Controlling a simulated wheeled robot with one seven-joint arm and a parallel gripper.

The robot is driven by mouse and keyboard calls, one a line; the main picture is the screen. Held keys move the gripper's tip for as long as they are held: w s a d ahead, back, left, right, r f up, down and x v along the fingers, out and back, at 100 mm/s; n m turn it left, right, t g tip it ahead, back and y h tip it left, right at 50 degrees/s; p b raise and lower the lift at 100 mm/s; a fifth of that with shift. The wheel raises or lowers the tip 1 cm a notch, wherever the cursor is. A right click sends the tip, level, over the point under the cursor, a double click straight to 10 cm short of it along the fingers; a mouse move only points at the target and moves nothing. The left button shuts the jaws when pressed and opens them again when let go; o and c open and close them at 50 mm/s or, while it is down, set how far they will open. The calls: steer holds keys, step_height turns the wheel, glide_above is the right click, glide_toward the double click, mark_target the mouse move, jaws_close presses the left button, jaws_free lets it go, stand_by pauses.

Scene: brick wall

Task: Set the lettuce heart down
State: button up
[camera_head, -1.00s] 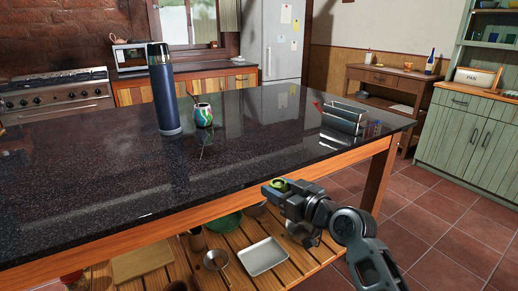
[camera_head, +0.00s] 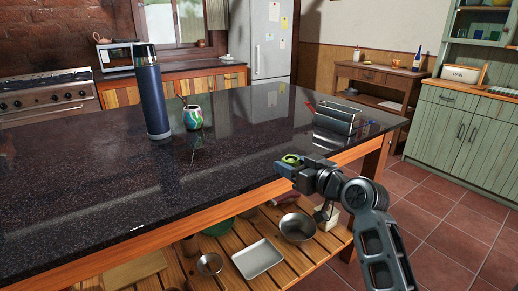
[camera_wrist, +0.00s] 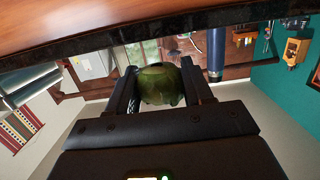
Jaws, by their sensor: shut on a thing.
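The lettuce heart (camera_wrist: 160,86) is a rounded green thing held between the two fingers of my gripper in the wrist view. In the head view, a small green part of the lettuce heart (camera_head: 291,160) shows at the tip of my gripper (camera_head: 287,167). My gripper is shut on it, at the near right edge of the dark stone tabletop (camera_head: 130,190). Whether the lettuce touches the top cannot be told.
A tall blue flask (camera_head: 152,95) and a colourful mate cup (camera_head: 193,118) stand on the tabletop. A metal rack (camera_head: 337,118) is at its far right. The middle is clear. The lower slatted shelf holds a metal tray (camera_head: 258,258) and bowls.

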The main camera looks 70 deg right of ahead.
mark_target(259, 155)
steer(key=x, duration=0.4)
steer(key=r+p+x, duration=0.1)
steer(key=x, duration=0.6)
steer(key=shift+w+d+r+p, duration=0.2)
steer(key=shift+w+r+p, duration=0.1)
steer(key=shift+w+r, duration=0.15)
steer(key=shift+x, duration=1.1)
steer(key=shift+w+d+f+p, duration=0.1)
steer(key=shift+f+p, duration=0.2)
steer(key=shift+f, duration=0.2)
steer(key=shift+f, duration=0.1)
steer(key=shift+f+b, duration=0.25)
steer(key=shift+b, duration=0.15)
steer(key=o, duration=1)
steer(key=shift+r, duration=0.1)
